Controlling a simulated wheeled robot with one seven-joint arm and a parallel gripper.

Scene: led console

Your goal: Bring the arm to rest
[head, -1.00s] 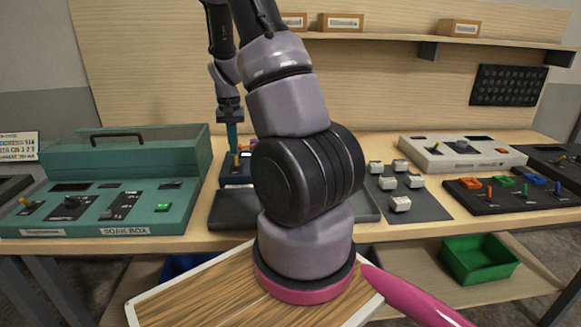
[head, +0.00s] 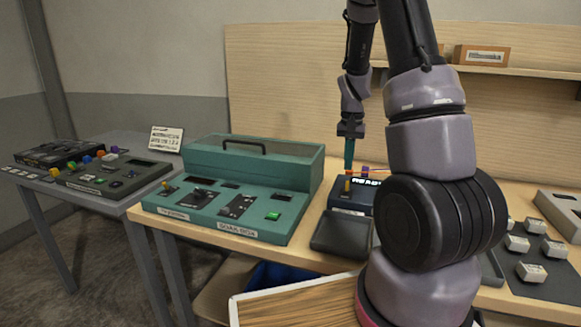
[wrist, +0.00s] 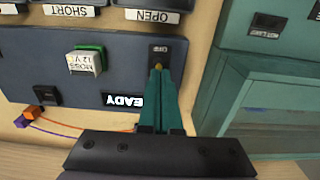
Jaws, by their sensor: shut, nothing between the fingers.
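My gripper (head: 348,168) points down over a small dark console (head: 340,196) on the bench, its teal fingers together and empty. In the wrist view the closed fingertips (wrist: 159,76) are at a small yellow tip beside a label that seems to read OFF; I cannot tell whether they touch it. The console's panel (wrist: 120,75) there carries a lit READY display (wrist: 124,101) and a white labelled block (wrist: 84,62) on a green piece. My arm hides part of the console in the head view.
A teal SOAK BOX (head: 255,165) with a handle stands left of the console, close to the fingers in the wrist view (wrist: 270,100). Grey trays (head: 335,232) lie in front. A side table (head: 110,200) with more panels is far left. White blocks (head: 531,272) sit at right.

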